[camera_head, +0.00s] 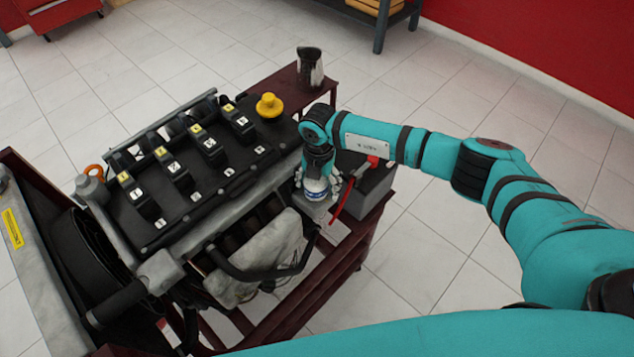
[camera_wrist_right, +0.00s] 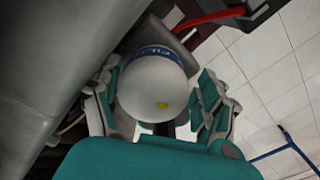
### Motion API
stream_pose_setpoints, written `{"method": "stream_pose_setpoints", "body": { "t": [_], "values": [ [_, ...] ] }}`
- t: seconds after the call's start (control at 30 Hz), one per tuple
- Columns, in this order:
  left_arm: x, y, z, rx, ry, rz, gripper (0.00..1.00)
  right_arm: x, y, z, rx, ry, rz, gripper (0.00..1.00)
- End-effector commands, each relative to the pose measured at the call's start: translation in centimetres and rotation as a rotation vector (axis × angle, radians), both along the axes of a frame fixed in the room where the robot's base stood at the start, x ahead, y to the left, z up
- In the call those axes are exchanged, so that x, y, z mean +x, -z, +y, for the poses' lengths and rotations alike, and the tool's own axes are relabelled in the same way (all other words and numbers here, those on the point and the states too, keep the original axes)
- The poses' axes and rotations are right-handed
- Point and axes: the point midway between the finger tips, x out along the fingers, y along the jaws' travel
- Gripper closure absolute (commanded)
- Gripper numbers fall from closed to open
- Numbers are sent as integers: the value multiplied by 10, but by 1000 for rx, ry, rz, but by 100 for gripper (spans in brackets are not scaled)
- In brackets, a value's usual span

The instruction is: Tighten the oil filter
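The oil filter (camera_head: 316,187) is white with a blue band and sits at the right end of the engine, below my right gripper. In the right wrist view, its rounded white end (camera_wrist_right: 152,88) with a yellow spot faces the camera. My right gripper (camera_head: 315,172) has a finger on each side of the filter. In that wrist view, the left finger lies close along the filter's side and the right finger (camera_wrist_right: 207,95) is near the other side. Whether both pads press on it is unclear. My left gripper is not in view.
The engine (camera_head: 190,170) with a yellow cap (camera_head: 269,105) stands on a dark red frame (camera_head: 300,295). Tiled floor (camera_head: 430,270) lies free to the right.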

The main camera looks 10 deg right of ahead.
Motion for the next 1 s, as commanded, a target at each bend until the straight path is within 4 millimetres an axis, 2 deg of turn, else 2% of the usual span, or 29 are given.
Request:
{"method": "stream_pose_setpoints", "body": {
  "t": [0.47, 1.0],
  "values": [
    [-1, 0, 1, 1, 0, 2, 60, 3, -7, 6, 15, -5, -10, 18],
    [0, 0, 0, 0, 0, 0, 60, 3, -77, 0, 12, 0, -12, 18]
  ]
}}
